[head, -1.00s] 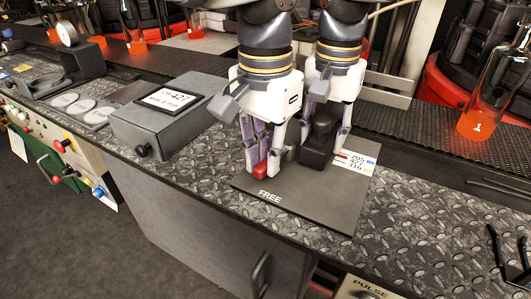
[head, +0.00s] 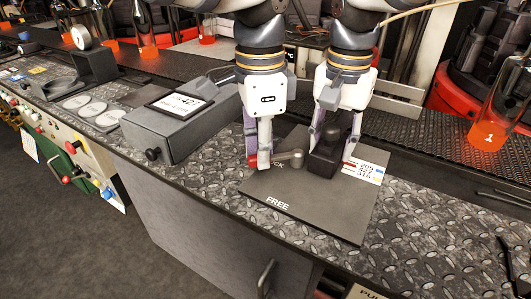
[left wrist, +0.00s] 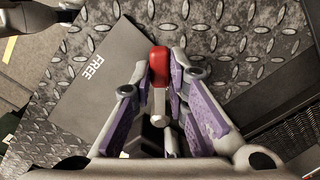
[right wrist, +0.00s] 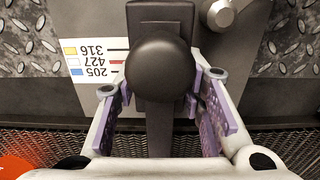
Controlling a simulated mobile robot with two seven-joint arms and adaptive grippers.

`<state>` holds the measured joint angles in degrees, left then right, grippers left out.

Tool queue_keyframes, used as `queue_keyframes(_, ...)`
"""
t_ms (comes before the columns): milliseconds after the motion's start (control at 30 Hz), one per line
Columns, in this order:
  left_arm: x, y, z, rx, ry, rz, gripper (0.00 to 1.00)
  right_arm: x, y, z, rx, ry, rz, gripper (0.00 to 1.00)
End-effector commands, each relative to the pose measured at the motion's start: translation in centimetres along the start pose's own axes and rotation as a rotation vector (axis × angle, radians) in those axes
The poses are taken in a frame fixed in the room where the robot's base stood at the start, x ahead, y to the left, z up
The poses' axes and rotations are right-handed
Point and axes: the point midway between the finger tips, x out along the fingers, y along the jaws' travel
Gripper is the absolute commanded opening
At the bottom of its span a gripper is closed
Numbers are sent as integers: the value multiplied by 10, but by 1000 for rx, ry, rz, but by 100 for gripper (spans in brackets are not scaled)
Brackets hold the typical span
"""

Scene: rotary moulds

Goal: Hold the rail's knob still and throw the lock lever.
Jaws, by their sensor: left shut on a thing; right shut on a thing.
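The lock lever is a grey arm with a red tip (head: 264,160). It runs left from a round pivot (head: 298,158) on the dark plate (head: 330,215). My left gripper (head: 257,157) is shut on the red tip, which also shows between its fingertips in the left wrist view (left wrist: 160,62). The white word FREE is on the plate in front of the lever. The black round knob (right wrist: 160,65) sits on the rail's dark block (head: 324,163). My right gripper (head: 332,145) is shut on the knob, with a finger at each side; its contact points are partly hidden.
A white card (head: 363,171) on the plate reads 205, 427, 316 beside coloured bars. A grey box (head: 165,135) with a display showing 427 stands left of the plate. A flask of orange liquid (head: 490,128) stands at the right.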

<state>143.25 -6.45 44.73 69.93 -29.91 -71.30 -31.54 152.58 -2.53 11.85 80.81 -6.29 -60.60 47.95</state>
Motion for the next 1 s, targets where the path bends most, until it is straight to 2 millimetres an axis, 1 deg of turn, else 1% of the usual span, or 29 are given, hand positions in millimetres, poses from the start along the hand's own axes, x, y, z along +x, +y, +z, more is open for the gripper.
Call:
queue_keyframes(300, -1, -20, -3, 295, 1, -3, 0, 0, 0, 0, 0, 0, 1, 0)
queue_keyframes(600, -1, -35, -10, 550, 1, -3, 0, 0, 0, 0, 0, 0, 1, 0)
queue_keyframes(800, -1, -42, -15, 676, 1, -4, 0, 0, 0, 0, 0, 0, 1, 0)
queue_keyframes(1000, -1, -45, -18, 758, 0, -4, 0, 0, 0, 0, 0, 0, 1, 0)
